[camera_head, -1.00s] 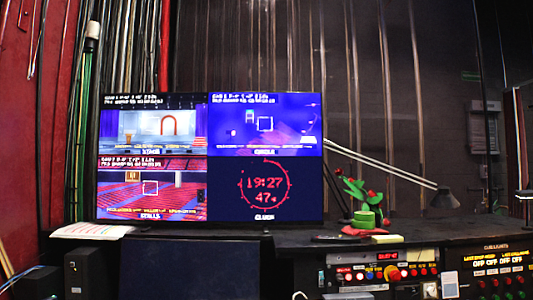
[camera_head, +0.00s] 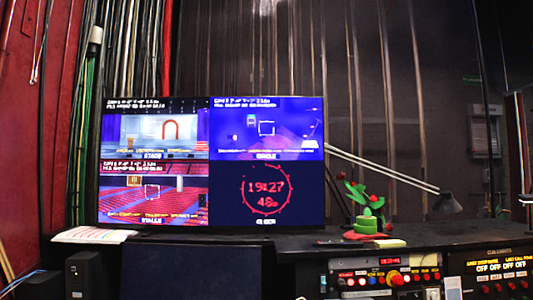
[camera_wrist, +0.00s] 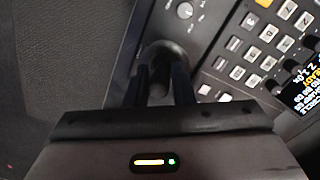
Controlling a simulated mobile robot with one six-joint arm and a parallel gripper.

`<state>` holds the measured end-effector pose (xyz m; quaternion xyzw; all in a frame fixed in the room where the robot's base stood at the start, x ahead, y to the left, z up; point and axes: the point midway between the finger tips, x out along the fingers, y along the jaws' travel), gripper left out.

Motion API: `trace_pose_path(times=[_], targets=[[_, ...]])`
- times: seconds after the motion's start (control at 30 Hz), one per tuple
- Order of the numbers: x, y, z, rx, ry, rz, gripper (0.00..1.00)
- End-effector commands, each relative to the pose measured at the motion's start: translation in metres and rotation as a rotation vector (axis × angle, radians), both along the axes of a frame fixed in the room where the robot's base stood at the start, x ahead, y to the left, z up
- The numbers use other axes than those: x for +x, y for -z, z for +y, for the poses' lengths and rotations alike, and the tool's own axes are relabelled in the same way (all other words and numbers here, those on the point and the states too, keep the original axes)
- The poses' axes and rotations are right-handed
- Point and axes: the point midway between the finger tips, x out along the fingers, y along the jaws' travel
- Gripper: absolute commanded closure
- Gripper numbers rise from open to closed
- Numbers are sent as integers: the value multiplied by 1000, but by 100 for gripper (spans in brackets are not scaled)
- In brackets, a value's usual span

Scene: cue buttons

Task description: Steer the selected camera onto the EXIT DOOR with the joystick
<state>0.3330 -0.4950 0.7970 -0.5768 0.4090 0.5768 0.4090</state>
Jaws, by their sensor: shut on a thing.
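In the wrist view my gripper (camera_wrist: 160,85) is shut on the dark joystick (camera_wrist: 160,57) of a grey control panel (camera_wrist: 205,58). The fingers hide part of the stick. In the head view a monitor (camera_head: 210,226) shows four panes. The top right pane (camera_head: 290,115), labelled like CIRCLE, is blue-violet with a white square reticle (camera_head: 266,128) near its middle. A small pale upright shape (camera_head: 251,120) lies just left of and above the reticle, apart from its centre. I cannot tell whether it is the exit door. My gripper is out of the head view.
Keypad buttons (camera_wrist: 250,52) and a small lit display (camera_wrist: 301,88) lie right of the joystick. On the desk are papers (camera_head: 92,235), a plant (camera_head: 366,222) and a lamp (camera_head: 447,203). Button panels (camera_head: 385,277) are at the lower right. The other panes show stage, stalls and a clock.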

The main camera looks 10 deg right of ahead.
Motion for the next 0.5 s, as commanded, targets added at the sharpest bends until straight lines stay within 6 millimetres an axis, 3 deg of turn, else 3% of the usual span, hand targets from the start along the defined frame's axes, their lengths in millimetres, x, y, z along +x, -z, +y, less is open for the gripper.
trace_pose_path(times=[0.5], targets=[[4, 0, 6, 1, -2, 1, 86]])
